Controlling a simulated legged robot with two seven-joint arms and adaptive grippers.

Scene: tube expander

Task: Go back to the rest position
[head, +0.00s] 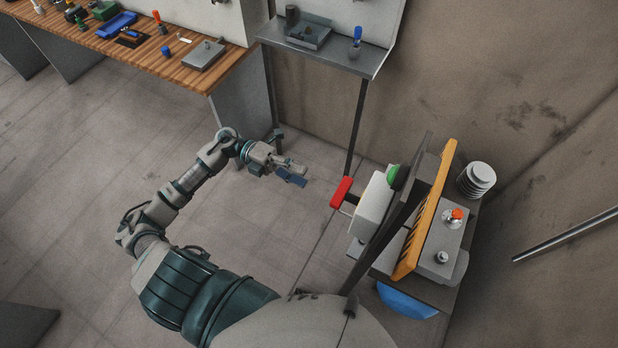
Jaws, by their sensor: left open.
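My left arm comes in from the lower left and stretches over the bare floor. Its gripper (290,172) is open, with nothing seen between its fingers. It is in the air, to the left of the red handle (341,192) and apart from it. The tube expander machine (372,208) stands at the right, with a pale housing, a green knob (398,176) and an orange ribbed part (425,215). My right gripper is not in view.
A wooden workbench (160,62) with tools stands at the upper left. A grey shelf (330,58) with a tray and a blue-handled tool is at the top. A metal rod (565,235) shows at the right by the wall. The floor (90,170) at left is clear.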

